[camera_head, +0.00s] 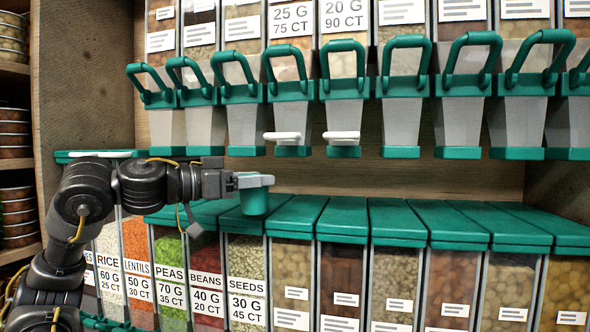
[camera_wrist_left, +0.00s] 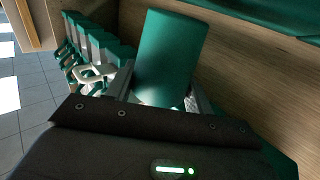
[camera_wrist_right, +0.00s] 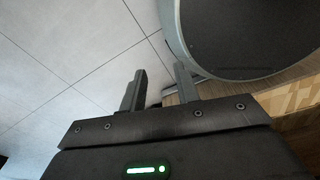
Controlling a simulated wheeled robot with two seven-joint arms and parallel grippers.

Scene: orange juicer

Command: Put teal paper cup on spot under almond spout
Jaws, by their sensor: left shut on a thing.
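The teal paper cup (camera_head: 256,200) is held by my left gripper (camera_head: 252,181) above the teal lids of the lower bins, near the seeds bin. In the left wrist view the cup (camera_wrist_left: 170,58) sits between the two fingers, which are shut on it. A row of grey spouts with teal handles hangs above and to the right of the cup. No almond name is readable, so I cannot tell which spout is the almond one. My right gripper (camera_wrist_right: 158,88) is open and empty in the right wrist view; it is not in the head view.
Lower bins with sloping teal lids (camera_head: 343,218) run along the front. White pieces show on two spouts, one at left (camera_head: 282,137) and one at right (camera_head: 343,137). A wooden back panel (camera_head: 420,178) shows between spouts and lids. Shelves with stacked tins (camera_head: 14,130) stand at left.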

